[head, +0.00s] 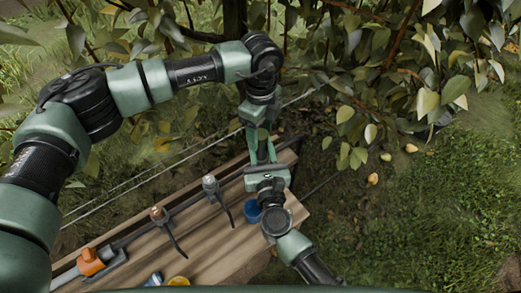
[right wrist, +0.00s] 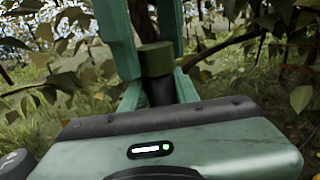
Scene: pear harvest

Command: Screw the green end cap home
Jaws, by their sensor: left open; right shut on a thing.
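The green end cap (right wrist: 155,60) is an olive cylinder on top of a dark, roughly upright stub (right wrist: 160,92) in the right wrist view. My right gripper (head: 268,178) is shut on the stub below the cap; its short green fingers close in from both sides. My left gripper (head: 262,152) reaches down from above. Its two open fingers come down beside the cap, and they also show at the top of the right wrist view (right wrist: 143,25). In the head view the grippers largely hide the cap. I cannot tell how far it is threaded on.
A wooden bench (head: 205,240) carries a dark pipe with an orange fitting (head: 92,262) and clamps (head: 158,214). A blue cup (head: 252,212) stands beside my right gripper. A yellow cup (head: 178,281) is at the front. Leafy branches (head: 370,60) hang close behind; grass lies right.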

